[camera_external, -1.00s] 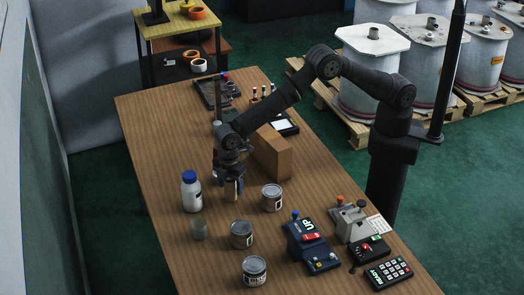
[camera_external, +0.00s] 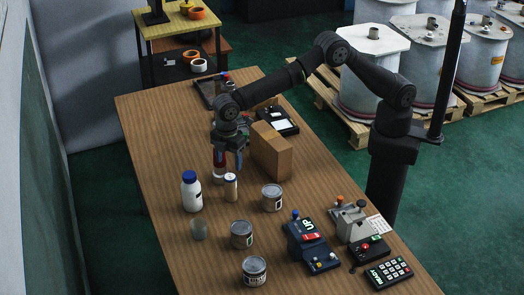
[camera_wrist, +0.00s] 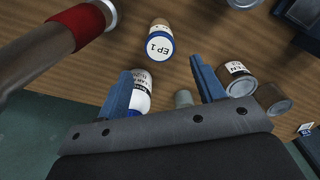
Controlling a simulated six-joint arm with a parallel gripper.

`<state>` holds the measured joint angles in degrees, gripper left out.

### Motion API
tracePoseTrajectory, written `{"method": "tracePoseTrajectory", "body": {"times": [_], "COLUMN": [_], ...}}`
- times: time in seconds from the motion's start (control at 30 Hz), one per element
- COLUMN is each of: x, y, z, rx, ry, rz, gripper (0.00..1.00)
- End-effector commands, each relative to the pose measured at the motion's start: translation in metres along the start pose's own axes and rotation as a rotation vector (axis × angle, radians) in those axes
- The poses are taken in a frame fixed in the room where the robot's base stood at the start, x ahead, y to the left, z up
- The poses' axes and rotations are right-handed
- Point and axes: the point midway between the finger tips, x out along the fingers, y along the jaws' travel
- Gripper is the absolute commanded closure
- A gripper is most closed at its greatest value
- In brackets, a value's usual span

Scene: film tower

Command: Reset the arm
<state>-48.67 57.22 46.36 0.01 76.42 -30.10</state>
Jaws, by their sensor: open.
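My gripper (camera_external: 228,163) hangs over the table, pointing down, with its blue fingers apart and nothing seen between them. In the wrist view the fingers (camera_wrist: 160,82) are spread. A small pale container with a blue-rimmed cap marked "EP 1" stands upright just in front of my gripper; it shows in the external view (camera_external: 230,188) and in the wrist view (camera_wrist: 159,40), clear of the fingers. A cylinder with a red band (camera_wrist: 73,26) is close at the left in the wrist view; whether it touches my gripper I cannot tell.
A white bottle with a blue cap (camera_external: 191,192), several tins (camera_external: 241,235) and a small glass (camera_external: 199,230) stand nearby. A cardboard box (camera_external: 271,152) stands close to the right of my gripper. Control boxes (camera_external: 312,248) fill the table's front right. The left edge is clear.

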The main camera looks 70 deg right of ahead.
Motion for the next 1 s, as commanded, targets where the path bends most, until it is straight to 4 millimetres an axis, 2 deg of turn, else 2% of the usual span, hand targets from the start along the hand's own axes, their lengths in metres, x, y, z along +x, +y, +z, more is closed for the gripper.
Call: {"method": "tracePoseTrajectory", "body": {"times": [0.17,0.27,0.8,0.9,1.0], "x": [0.008,0.021,0.127,0.106,0.096], "y": [0.0,0.0,-0.001,0.0,0.0], "z": [0.0,0.0,0.001,-0.001,0.0], "rx": [0.0,0.0,0.0,0.0,0.0], "ry": [-0.001,-0.002,-0.003,0.004,0.002], "rz": [-0.001,-0.001,-0.002,0.002,0.001], "gripper": [0.37,0.37,0.37,0.37,0.37]}}
